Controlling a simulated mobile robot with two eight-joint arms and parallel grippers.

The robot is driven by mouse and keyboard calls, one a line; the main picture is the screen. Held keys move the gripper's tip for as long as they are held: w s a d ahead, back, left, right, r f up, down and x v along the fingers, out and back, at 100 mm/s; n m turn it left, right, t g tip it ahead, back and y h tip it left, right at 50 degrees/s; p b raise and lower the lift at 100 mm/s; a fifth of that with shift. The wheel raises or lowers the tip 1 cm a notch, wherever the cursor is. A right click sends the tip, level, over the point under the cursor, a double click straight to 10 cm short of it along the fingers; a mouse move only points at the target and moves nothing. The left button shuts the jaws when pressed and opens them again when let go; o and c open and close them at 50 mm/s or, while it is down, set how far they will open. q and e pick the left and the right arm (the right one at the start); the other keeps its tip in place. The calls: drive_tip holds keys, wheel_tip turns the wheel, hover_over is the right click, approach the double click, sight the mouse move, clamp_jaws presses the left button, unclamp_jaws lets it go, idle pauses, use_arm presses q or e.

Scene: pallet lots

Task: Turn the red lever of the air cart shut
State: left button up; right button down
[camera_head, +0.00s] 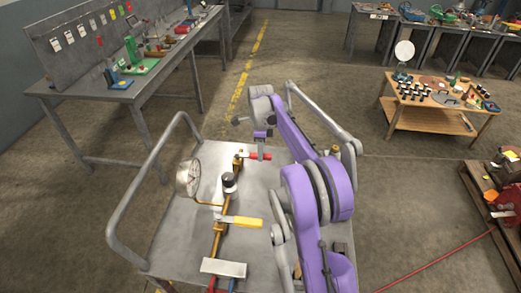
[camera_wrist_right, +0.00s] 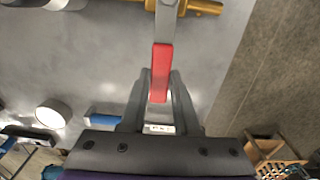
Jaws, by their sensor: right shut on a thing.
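The air cart (camera_head: 185,235) is a grey metal cart with brass piping on its top. The red lever (camera_head: 262,156) sits at the far end of the piping and points right, across the pipe. In the right wrist view the red lever (camera_wrist_right: 161,65) runs down from a grey stem, with its end between the fingers. My right gripper (camera_wrist_right: 158,98) is shut on that end. In the head view my right gripper (camera_head: 261,147) is over the lever and partly hides it. My left gripper is not in view.
A round gauge (camera_head: 188,178) and a yellow lever (camera_head: 242,222) are on the same piping, nearer me. A grey handrail (camera_head: 150,180) bounds the cart's left side. A workbench (camera_head: 110,90) stands at the left and a wooden table (camera_head: 432,100) at the right. A red hose (camera_head: 440,262) crosses the floor.

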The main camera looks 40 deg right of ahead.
drive_tip(key=shift+s+a+m, duration=0.15)
drive_tip(key=shift+a+m, duration=0.05)
drive_tip(key=shift+m, duration=0.1)
idle(0.4)
drive_tip(key=c, duration=0.6)
unclamp_jaws()
drive_tip(key=shift+c, duration=0.2)
wheel_tip(320, 180, up, 11)
drive_tip(key=shift+p, duration=0.45)
drive_tip(key=shift+f, duration=0.1)
